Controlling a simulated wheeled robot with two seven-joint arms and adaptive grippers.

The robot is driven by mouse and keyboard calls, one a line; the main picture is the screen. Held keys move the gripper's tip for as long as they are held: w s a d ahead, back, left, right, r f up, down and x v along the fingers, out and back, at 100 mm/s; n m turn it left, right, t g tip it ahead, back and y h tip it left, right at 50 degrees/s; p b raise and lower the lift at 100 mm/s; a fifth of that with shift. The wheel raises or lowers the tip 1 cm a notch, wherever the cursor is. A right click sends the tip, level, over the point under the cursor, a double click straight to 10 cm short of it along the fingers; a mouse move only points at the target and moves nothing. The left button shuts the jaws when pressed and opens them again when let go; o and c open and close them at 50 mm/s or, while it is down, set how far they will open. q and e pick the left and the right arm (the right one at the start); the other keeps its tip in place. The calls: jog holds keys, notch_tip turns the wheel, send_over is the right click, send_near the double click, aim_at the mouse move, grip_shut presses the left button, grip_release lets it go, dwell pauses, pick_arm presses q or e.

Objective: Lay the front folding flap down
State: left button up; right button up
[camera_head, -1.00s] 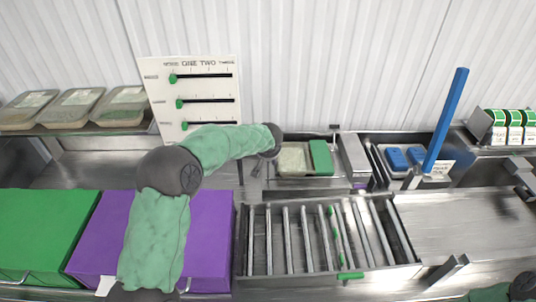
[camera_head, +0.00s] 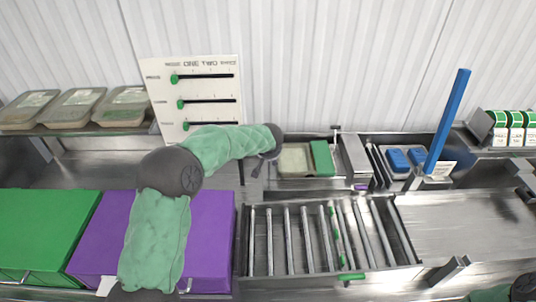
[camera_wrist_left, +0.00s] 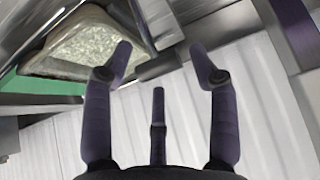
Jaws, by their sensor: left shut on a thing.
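My left gripper (camera_head: 254,168) is at the end of the green-sleeved arm, over the metal counter behind the rack of rods. It also shows in the left wrist view (camera_wrist_left: 162,55), its dark fingers spread around a grey metal strip (camera_wrist_left: 165,66) near their tips. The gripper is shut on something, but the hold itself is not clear. I cannot clearly tell which part is the front folding flap. A tall blue bar (camera_head: 446,122) leans upright at the right. My right gripper is out of view.
A rice container (camera_head: 293,160) with a green panel (camera_head: 321,158) lies right of the gripper. The rod rack (camera_head: 247,235) is in front. Purple (camera_head: 212,235) and green (camera_head: 45,232) boxes stand left. A slider board (camera_head: 195,62) stands behind.

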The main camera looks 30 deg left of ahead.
pick_arm(q)
jog(key=shift+s+d+b, duration=0.45)
jog(key=shift+d+b, duration=0.05)
jog(key=shift+b, duration=0.05)
jog(key=shift+s+d+r, duration=0.1)
jog(key=shift+s+d, duration=0.1)
jog(key=shift+s, duration=0.15)
jog(key=shift+s+d+b, duration=0.25)
jog(key=shift+s+b, duration=0.15)
jog(key=shift+b, duration=0.45)
jog(key=shift+c, duration=0.4)
jog(key=shift+s+d+b, duration=0.25)
jog(key=shift+s+b, duration=0.05)
jog(key=shift+s, duration=0.05)
jog(key=c, duration=0.3)
jog(key=shift+s, duration=0.1)
jog(key=c, duration=0.4)
jog(key=shift+s+d+f+b, duration=0.3)
jog(key=shift+s+d+b, duration=0.15)
jog(key=shift+s+b, duration=0.5)
jog(key=shift+s+d+f+b, duration=0.25)
jog(key=shift+s+d+b, duration=0.25)
jog(key=shift+b, duration=0.6)
jog(key=shift+c, duration=0.2)
jog(key=shift+s+d+f+b, duration=0.3)
jog(key=shift+s+f+b, duration=0.2)
jog(key=shift+s+b, duration=0.45)
jog(key=shift+w, duration=0.15)
